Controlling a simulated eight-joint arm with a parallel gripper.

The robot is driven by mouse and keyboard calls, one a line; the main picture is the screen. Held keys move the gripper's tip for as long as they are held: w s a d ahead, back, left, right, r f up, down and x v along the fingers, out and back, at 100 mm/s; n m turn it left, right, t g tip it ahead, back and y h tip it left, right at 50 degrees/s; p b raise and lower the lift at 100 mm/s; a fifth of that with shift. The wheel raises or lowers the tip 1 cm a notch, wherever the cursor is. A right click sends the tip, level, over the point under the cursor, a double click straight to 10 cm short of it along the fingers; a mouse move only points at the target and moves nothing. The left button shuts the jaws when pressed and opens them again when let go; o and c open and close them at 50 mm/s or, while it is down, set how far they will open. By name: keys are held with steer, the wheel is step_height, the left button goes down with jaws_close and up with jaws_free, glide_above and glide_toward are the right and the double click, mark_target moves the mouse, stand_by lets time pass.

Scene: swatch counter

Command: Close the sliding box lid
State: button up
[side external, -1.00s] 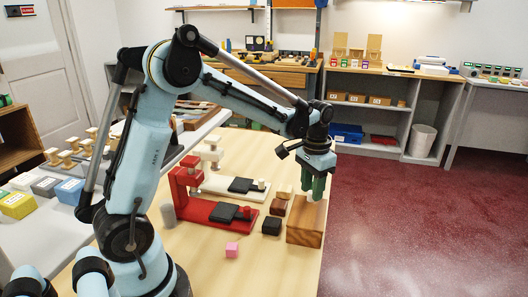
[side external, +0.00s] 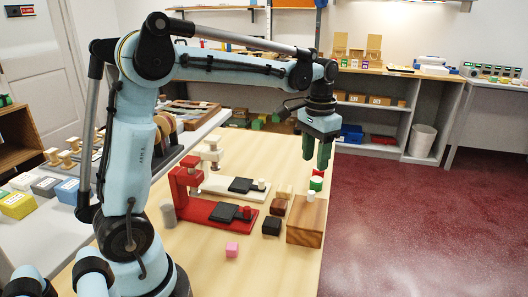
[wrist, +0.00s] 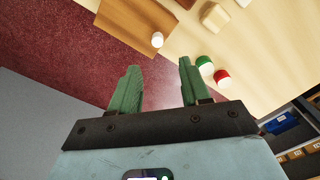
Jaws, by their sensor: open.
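The wooden box (side external: 305,228) stands at the table's right edge, with a white knob (side external: 311,196) on its top. In the wrist view the box (wrist: 130,22) is at the upper left, with the knob (wrist: 157,40) near its edge. I cannot tell how far the lid is slid. My gripper (side external: 316,160) has green fingers pointing down. It is open and empty, above and apart from the knob. In the wrist view its fingers (wrist: 159,68) are spread, with nothing between them.
Green-white and red-white pieces (wrist: 205,65) (wrist: 221,77) lie near the box. Brown and dark blocks (side external: 271,225) stand to its left. Red (side external: 215,212) and white (side external: 225,187) stands are further left, with a pink cube (side external: 232,249) in front.

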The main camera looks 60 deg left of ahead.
steer(key=shift+r, duration=1.45)
steer(key=s+d+f+t, duration=0.2)
steer(key=s+d+t, duration=0.1)
steer(key=s, duration=0.3)
steer(key=s+d+f+t, duration=0.3)
steer(key=s+t, duration=0.1)
steer(key=s, duration=0.3)
steer(key=shift+s+d, duration=0.15)
steer(key=shift+d, duration=0.15)
steer(key=shift+f, duration=0.1)
